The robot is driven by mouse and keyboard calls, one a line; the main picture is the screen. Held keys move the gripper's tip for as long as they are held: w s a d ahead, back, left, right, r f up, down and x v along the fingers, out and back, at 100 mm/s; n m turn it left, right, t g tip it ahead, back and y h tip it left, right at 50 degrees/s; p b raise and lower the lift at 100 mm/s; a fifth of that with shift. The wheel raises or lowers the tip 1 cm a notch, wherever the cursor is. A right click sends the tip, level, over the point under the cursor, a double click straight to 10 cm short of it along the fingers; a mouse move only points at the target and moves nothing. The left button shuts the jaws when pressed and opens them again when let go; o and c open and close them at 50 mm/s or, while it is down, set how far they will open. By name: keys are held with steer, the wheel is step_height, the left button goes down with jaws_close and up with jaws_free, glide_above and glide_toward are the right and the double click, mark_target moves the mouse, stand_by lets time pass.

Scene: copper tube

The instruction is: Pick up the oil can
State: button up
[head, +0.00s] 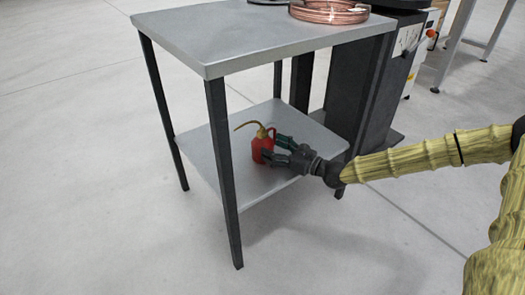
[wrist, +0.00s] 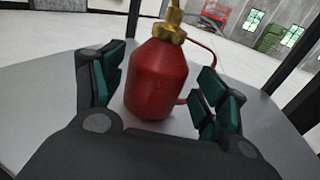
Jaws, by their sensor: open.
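The oil can is red with a brass cap and a long thin spout. It stands upright on the lower shelf (head: 217,165) of the metal table; the can (head: 261,147) shows in the head view with its spout pointing left. In the wrist view the can (wrist: 157,78) fills the middle, with its cap cut by the top edge. My gripper (head: 279,150) is open, reaching in low from the right. In the wrist view the gripper's teal-padded fingers (wrist: 153,95) stand on either side of the can. I cannot tell whether they touch it.
The grey table top (head: 240,35) is above the shelf, with a copper coil (head: 328,11) at its back edge. Dark table legs (head: 222,170) bound the shelf. A dark machine column (head: 355,85) stands behind at the right. The floor in front and left is clear.

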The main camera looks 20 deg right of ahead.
mark_target(257, 140)
steer(key=b+x, duration=0.1)
steer(key=x, duration=0.1)
steer(key=shift+w+a+f, duration=0.1)
steer(key=shift+w+a, duration=0.1)
steer(key=shift+w+a+b, duration=0.15)
steer(key=shift+w+b, duration=0.1)
steer(key=shift+b, duration=0.05)
steer(key=c, duration=0.9)
steer(key=shift+r, duration=0.3)
